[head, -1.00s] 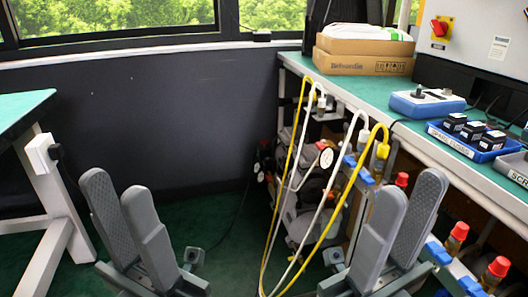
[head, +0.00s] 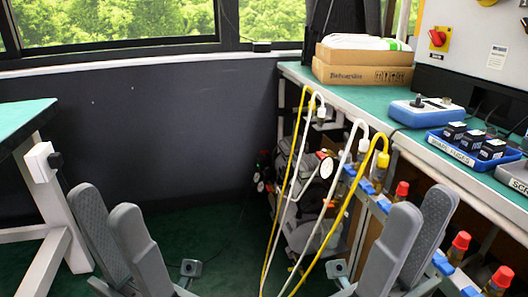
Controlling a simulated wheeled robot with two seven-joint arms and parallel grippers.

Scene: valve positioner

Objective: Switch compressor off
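A grey and dark machine, probably the compressor (head: 303,180), stands on the floor under the bench in the head view. Round white-faced gauges show beside it. Yellow and white hoses hang in front and hide part of it; I cannot make out its switch. My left gripper (head: 106,205) is at the lower left, its two grey fingers apart and nothing between them. My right gripper (head: 421,205) is at the lower right, in front of the bench's pipe fittings, also with fingers apart and empty. Both are well short of the machine.
The green-topped bench (head: 400,145) runs along the right with cardboard boxes (head: 362,70), a blue-grey device (head: 427,110) and a blue tray (head: 450,150). A red rotary switch (head: 437,38) is on a grey panel. A table (head: 22,120) stands left. Green floor (head: 215,235) between is clear.

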